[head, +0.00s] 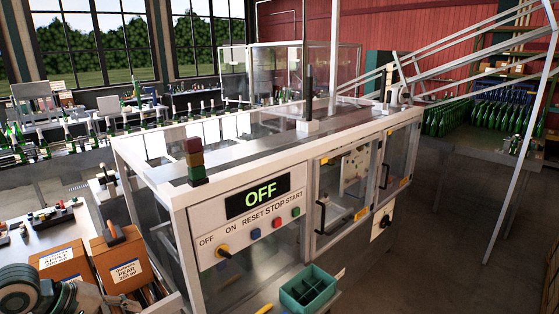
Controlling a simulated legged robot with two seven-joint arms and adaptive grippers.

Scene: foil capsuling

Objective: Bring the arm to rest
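The capsuling machine (130,157) stands in the middle, a pale metal frame with clear panels. Its front panel has a display (257,197) reading OFF. Below it are a yellow-and-black rotary switch (223,252) by the labels OFF and ON, a blue button (255,234), a red button (277,222) and a green button (296,212). A stack light (195,160) stands on the machine's front corner.
A green divided tray (307,290) sits at the front, beside a yellow item (264,309). Cardboard boxes (122,263) and a dark round device (18,290) are at lower left. Green bottles (455,118) stand at the back right. Open floor (420,260) lies right of the machine.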

